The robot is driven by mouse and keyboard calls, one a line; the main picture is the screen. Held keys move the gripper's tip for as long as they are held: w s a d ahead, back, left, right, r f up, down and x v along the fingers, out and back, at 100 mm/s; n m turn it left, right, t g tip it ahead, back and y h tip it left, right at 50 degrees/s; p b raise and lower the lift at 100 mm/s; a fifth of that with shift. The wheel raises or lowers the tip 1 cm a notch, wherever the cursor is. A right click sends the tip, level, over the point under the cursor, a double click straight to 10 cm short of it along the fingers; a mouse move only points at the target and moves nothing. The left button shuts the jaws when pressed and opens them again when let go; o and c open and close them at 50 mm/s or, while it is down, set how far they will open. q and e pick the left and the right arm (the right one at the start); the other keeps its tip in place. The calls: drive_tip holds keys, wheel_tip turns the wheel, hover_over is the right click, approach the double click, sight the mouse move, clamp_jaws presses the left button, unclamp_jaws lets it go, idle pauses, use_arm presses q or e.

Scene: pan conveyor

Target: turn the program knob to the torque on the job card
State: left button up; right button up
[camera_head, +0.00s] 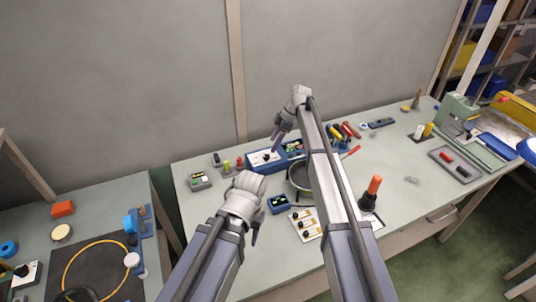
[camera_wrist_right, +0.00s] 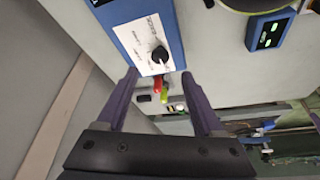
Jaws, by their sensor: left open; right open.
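The program knob (camera_wrist_right: 160,54) is black with a white pointer mark and sits on the white labelled face of a blue box (camera_wrist_right: 121,33). The labels are too small to read. In the head view the blue box (camera_head: 254,168) stands near the back of the bench. My right gripper (camera_head: 277,141) is open above it. In the right wrist view its fingertips (camera_wrist_right: 160,75) stand apart on either side of the knob's line, with no visible contact. My left gripper (camera_head: 256,232) is open and empty over the bench's front left. I cannot make out a job card for certain.
A round pan (camera_head: 299,180) and a small blue box with green displays (camera_head: 278,204) lie right of my left gripper. A white plate with black knobs (camera_head: 305,224) and an orange-handled tool (camera_head: 373,187) are nearer the front. A grey box (camera_head: 199,181) stands at left.

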sight(266, 156)
use_arm(q)
wheel_tip(266, 156, down, 6)
drive_tip(key=b, duration=0.5)
drive_tip(key=shift+r, duration=0.2)
use_arm(e)
drive_tip(key=x, duration=0.5)
drive_tip(key=shift+f, duration=0.45)
use_arm(q)
drive_tip(key=shift+f+b, duration=0.4)
drive_tip(key=shift+f, duration=0.05)
use_arm(e)
drive_tip(key=shift+a+f, duration=0.3)
drive_tip(key=shift+f, duration=0.2)
drive_tip(key=shift+c, duration=0.4)
clamp_jaws()
